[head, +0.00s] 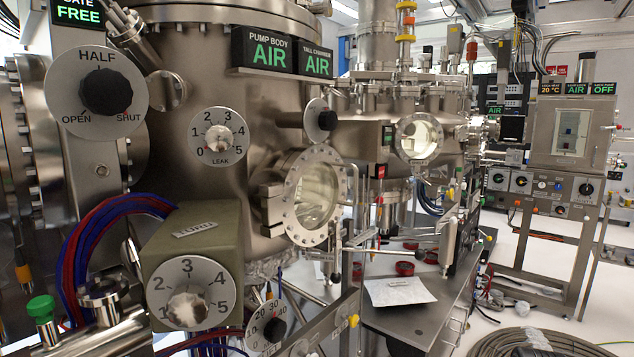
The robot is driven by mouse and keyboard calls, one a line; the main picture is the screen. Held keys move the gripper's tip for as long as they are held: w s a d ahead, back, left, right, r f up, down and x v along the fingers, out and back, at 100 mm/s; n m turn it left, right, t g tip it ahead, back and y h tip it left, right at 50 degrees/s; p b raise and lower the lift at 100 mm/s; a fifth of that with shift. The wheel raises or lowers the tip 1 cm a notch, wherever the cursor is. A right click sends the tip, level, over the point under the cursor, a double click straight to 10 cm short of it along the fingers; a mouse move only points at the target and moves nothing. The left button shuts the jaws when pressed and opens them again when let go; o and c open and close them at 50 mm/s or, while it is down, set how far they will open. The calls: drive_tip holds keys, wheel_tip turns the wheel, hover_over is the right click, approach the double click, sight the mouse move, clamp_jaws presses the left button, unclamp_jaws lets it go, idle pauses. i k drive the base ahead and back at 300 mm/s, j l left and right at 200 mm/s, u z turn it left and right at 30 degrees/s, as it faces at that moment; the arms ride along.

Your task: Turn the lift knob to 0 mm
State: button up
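A round pale dial with a black knob (275,329) stands low in the head view, left of centre. Its visible marks include 20, 30 and 40, which fits the lift knob, but its name is too small to read surely. Its lower left part is partly hidden by the larger dial beside it, and I cannot tell where its pointer stands. My gripper is not in view.
A larger dial (190,294) marked 1 to 5 sits close left on a green box (175,240). A leak dial (217,136) and a HALF/OPEN/SHUT dial (99,92) are above. A round flanged window (314,197) and a metal bench (440,310) lie right.

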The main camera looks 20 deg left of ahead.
sight(275, 329)
drive_tip(key=i+l+u, duration=0.15)
drive_tip(key=l, duration=0.15)
drive_tip(key=i+l+u, duration=0.1)
drive_tip(key=l, duration=0.25)
drive_tip(key=u, duration=1.6)
